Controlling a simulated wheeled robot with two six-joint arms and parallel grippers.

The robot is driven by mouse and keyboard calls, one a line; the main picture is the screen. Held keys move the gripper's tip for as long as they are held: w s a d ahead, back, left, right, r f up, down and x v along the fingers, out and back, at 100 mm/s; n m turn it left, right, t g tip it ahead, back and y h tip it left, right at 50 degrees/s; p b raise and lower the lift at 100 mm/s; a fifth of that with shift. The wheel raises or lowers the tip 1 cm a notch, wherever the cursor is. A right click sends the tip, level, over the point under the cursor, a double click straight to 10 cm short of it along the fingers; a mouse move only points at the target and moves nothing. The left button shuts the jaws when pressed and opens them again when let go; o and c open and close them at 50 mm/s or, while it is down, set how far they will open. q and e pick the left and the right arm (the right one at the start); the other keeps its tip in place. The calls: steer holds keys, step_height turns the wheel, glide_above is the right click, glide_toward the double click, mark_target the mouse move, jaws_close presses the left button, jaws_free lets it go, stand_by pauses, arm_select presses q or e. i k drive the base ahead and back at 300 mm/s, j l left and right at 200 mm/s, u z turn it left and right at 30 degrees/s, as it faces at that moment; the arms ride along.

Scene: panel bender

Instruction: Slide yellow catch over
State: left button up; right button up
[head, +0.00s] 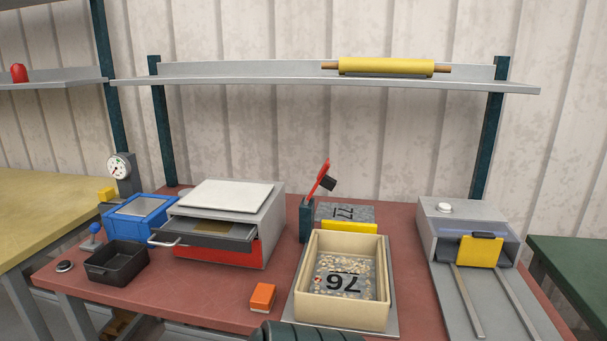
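A yellow plate (480,251) with a dark top piece stands upright at the front of the grey machine (448,217) on the right of the bench. A yellow bar (349,226) lies along the back edge of the beige bin (341,312), in front of a grey plate marked 77 (345,212). I cannot tell which of the two yellow parts is the catch. Neither of my grippers can be made out. A dark ribbed shape cuts into the bottom edge at the middle, and I cannot tell what it is.
Two rails (467,300) run forward from the grey machine. A red lever (319,177) stands behind the bin. A white-topped box with its drawer open (205,235), a black tray (116,264), a blue box (139,216) and an orange block (263,297) occupy the left and middle.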

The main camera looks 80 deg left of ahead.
mark_target(107, 195)
steer(key=u, duration=3.9)
steer(key=i+j+z, duration=0.5)
steer(key=i+j, duration=0.25)
steer(key=i+j+z, duration=0.25)
steer(key=j, duration=0.35)
